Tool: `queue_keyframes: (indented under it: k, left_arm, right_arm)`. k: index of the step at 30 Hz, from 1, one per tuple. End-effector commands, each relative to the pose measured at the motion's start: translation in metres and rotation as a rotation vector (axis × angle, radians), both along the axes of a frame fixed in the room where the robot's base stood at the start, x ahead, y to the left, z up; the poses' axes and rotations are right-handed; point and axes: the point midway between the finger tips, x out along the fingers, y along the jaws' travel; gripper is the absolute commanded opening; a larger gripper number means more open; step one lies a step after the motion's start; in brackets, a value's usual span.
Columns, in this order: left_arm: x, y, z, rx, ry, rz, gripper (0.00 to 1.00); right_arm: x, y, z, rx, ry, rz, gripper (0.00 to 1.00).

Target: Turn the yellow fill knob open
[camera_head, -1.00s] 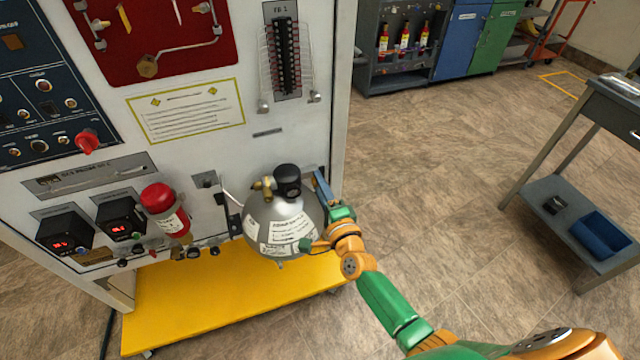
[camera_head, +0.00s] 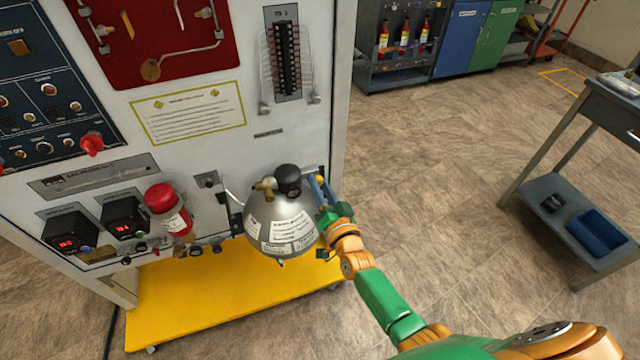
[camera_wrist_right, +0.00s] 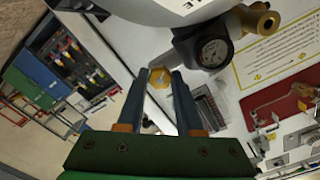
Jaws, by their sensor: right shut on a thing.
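The yellow fill knob (camera_wrist_right: 160,77) is a small faceted knob between my fingertips in the right wrist view; the jaws are shut on it from both sides. My right gripper's blue fingers also show in the wrist view (camera_wrist_right: 160,80). The silver oxygen cylinder (camera_head: 281,222) stands left of the gripper in the head view, with a black gauge (camera_wrist_right: 213,52) and a brass fitting (camera_wrist_right: 258,20) near its top. My left gripper is not in view.
The white trainer panel (camera_head: 200,155) stands behind the cylinder, above a yellow base plate (camera_head: 180,305). A red-capped bottle (camera_head: 163,200) is left of the cylinder. A grey cart (camera_head: 560,200) stands far right. The floor between is clear.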

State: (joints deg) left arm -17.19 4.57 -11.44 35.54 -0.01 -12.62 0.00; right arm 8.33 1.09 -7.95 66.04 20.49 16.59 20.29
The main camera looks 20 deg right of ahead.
Motion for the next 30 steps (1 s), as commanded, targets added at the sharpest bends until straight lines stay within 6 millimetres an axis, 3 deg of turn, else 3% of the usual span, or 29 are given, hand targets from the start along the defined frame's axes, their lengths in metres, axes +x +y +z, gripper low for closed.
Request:
queue_keyframes:
  k: [18,30]
  left_arm:
    - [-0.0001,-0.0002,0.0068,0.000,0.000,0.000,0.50]
    - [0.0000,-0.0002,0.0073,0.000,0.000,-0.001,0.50]
  right_arm:
    - [0.0006,-0.0002,0.0019,-0.573,-0.023,-0.002,0.00]
    - [0.0007,0.0003,0.0021,-0.837,-0.034,-0.003,0.00]
